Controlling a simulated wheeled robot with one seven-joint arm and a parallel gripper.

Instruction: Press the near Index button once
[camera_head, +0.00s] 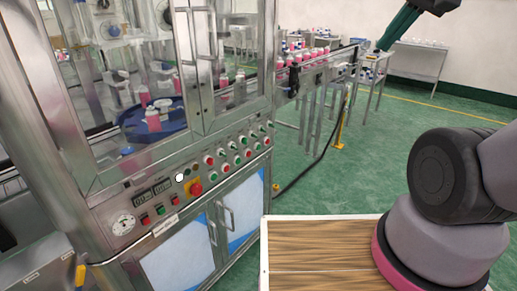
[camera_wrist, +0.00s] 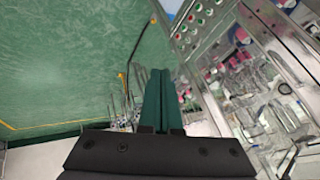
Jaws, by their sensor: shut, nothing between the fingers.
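The control panel (camera_head: 220,165) runs along the front of the steel machine. It carries rows of red and green buttons (camera_head: 221,153), a larger red knob on yellow (camera_head: 195,188), a white round button (camera_head: 180,178), two digital displays and a gauge. The labels are too small to read, so I cannot tell which button is the near Index one. My gripper (camera_head: 381,48) has dark green fingers and shows at the top right, well away from the panel. In the wrist view the gripper (camera_wrist: 160,72) is shut and empty; the panel's buttons (camera_wrist: 198,8) appear tilted at the upper right.
A glass-fronted cabinet (camera_head: 150,75) above the panel holds pink bottles and a blue turntable (camera_head: 140,125). A conveyor (camera_head: 325,65) with pink bottles extends behind it. A wood-topped surface (camera_head: 320,245) lies in front. The green floor (camera_head: 350,165) between is mostly open.

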